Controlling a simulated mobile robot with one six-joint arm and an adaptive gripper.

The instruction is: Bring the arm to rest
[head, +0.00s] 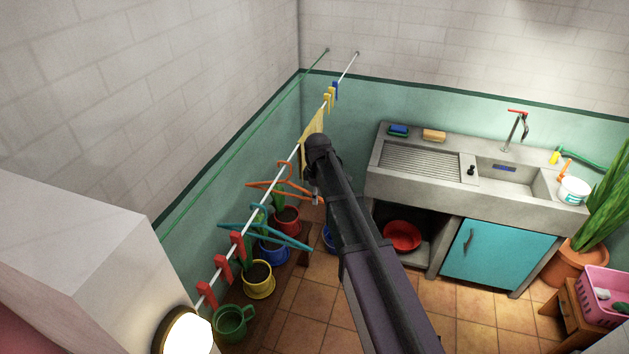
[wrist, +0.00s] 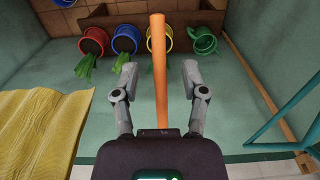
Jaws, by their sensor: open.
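My arm reaches up from the bottom of the head view to the clothesline, its end beside the yellow cloth (head: 313,126). My gripper shows in the wrist view (wrist: 160,78) with its two grey fingers spread apart, and it is open. An orange bar (wrist: 159,60), which looks like part of the orange hanger (head: 272,185), runs through the gap between the fingers in that view. I cannot tell whether it lies between them or beyond them. In the head view the fingers are mostly hidden behind my arm.
A teal hanger (head: 262,232) and red pegs (head: 222,268) are on the line. Below, a low shelf holds a red pot (head: 287,221), a blue pot (head: 273,250), a yellow pot (head: 259,281) and a green watering can (head: 233,322). A concrete sink (head: 480,175) stands at the right.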

